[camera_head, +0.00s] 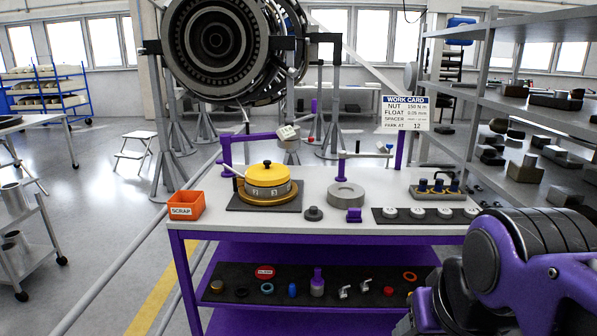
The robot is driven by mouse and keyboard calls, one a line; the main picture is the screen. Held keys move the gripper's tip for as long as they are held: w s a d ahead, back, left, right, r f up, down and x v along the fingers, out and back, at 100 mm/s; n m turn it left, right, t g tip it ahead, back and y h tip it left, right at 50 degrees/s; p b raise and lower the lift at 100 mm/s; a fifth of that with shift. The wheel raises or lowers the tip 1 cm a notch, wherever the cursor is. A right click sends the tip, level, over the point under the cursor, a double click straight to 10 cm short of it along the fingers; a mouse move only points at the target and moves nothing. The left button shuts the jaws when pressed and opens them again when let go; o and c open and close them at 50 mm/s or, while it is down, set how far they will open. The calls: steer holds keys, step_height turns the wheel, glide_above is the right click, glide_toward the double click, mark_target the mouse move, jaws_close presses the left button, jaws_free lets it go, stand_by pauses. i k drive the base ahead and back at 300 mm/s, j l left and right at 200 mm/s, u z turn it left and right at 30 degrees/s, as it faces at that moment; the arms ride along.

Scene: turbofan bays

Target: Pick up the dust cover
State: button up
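A yellow round lid with a dark knob (267,173), which looks like the dust cover, sits on top of a round housing with dark marked windows. The housing rests on a brass-coloured ring (268,196) on a dark square plate (241,204), on the left part of the workbench. My purple and black arm fills the lower right, in front of and to the right of the bench, well apart from the lid. My gripper's fingertips are not in view.
The workbench (330,180) also carries an orange scrap bin (181,212), a grey ring (345,195), a dark knob-like part (313,213) and a dark strip with pale discs (427,222). A purple post arm (228,150) stands behind the housing. The lower shelf (330,317) holds small parts.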

mark_target(266, 174)
steer(key=i+j, duration=1.05)
steer(key=i, duration=0.15)
